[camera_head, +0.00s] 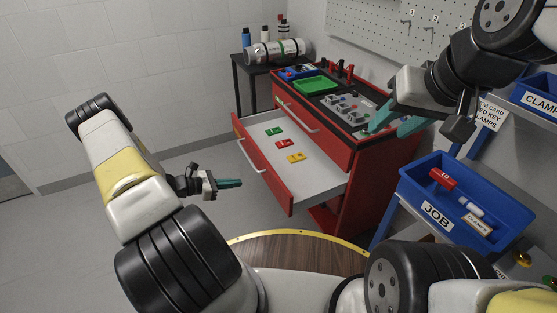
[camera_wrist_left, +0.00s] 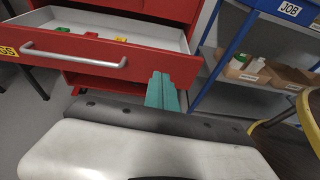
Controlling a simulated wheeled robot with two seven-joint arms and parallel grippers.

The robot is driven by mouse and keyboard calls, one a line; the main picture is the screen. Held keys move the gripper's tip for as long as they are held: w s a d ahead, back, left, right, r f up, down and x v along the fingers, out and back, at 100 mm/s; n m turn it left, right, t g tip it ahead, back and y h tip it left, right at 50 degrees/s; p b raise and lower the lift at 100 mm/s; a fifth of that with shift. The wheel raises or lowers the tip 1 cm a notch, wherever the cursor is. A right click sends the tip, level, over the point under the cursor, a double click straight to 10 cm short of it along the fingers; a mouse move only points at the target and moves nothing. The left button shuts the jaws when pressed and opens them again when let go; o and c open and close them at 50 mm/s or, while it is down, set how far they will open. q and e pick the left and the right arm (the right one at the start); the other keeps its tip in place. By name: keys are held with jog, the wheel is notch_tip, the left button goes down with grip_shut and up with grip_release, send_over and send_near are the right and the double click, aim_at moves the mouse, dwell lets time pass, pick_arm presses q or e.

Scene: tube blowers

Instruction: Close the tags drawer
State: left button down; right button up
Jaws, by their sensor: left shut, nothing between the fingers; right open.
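The tags drawer (camera_head: 318,182) of the red cabinet (camera_head: 372,165) is pulled well out, with green, red and yellow tags lying inside. Its red front and silver handle (camera_wrist_left: 75,57) show in the left wrist view, with part of a yellow label at the left end. My left gripper (camera_head: 230,183) is shut and empty, in front of the drawer and apart from its front in the head view. Its teal fingers (camera_wrist_left: 161,92) show just right of the handle in the left wrist view. My right gripper (camera_head: 397,118) is open above the cabinet's right side.
A green tray (camera_head: 315,84) and grey blocks lie on the cabinet top. A blue JOB bin (camera_head: 410,187) holding several items stands at the right. A round wooden surface with a yellow rim (camera_head: 300,243) is close to my body. The floor left of the drawer is clear.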

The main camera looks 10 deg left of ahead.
pick_arm(q)
jog(key=f, duration=0.1)
send_near(275, 179)
jog(key=shift+n+t, duration=0.3)
jog(key=x, duration=0.5)
jog(key=shift+s+a+f, duration=0.1)
jog(key=shift+f, duration=0.25)
jog(key=shift+w+d, duration=0.5)
jog(key=shift+d, duration=0.15)
